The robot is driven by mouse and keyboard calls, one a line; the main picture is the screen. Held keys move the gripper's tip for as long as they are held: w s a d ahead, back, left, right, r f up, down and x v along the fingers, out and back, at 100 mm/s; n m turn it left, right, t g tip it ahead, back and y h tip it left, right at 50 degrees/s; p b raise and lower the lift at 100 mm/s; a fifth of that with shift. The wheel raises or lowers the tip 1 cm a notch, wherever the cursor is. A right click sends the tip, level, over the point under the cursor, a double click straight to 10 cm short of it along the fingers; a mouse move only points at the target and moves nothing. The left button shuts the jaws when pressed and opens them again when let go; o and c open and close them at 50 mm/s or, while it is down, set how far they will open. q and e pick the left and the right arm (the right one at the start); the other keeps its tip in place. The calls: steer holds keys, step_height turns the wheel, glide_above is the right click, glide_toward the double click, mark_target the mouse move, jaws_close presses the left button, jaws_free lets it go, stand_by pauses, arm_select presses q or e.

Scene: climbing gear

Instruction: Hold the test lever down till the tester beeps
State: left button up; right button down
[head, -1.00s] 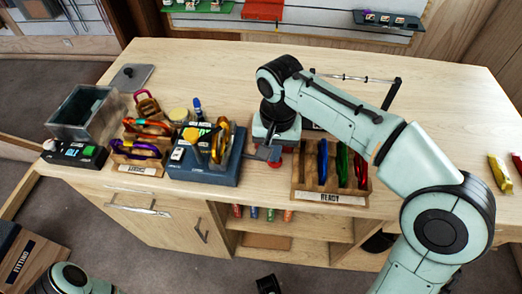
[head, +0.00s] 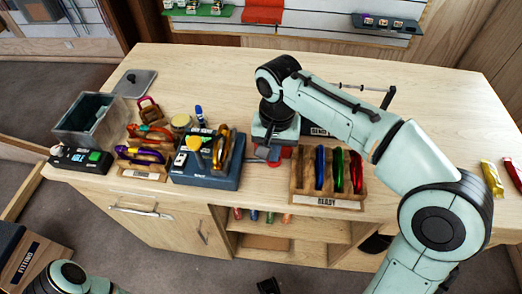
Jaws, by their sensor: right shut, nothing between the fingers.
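The tester (head: 207,178) is a dark blue box near the front edge of the bench, left of centre. A gold carabiner (head: 224,147) stands upright on it, with a yellow-knobbed part (head: 193,141) beside it and a small green display behind. I cannot tell which part is the test lever or whether it is down. My right gripper (head: 262,154) is shut and empty, close to the tester's right side. Whether it touches the tester is not clear. Of my left arm only a piece shows at the lower left, and its gripper is not visible.
A rack marked READY (head: 327,200) holds several coloured carabiners right of my right gripper. A red thing (head: 287,152) is partly hidden behind the gripper. Left of the tester are a carabiner tray (head: 140,173), a grey bin (head: 93,122) and a dark button box (head: 80,158). The back right is mostly clear.

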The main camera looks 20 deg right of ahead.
step_height(320, 180, up, 6)
steer(key=p, duration=0.4)
steer(key=shift+f+p, duration=0.2)
steer(key=shift+p, duration=0.15)
steer(key=shift+r+p, duration=0.45)
steer(key=shift+r, duration=0.1)
steer(key=shift+f, duration=0.1)
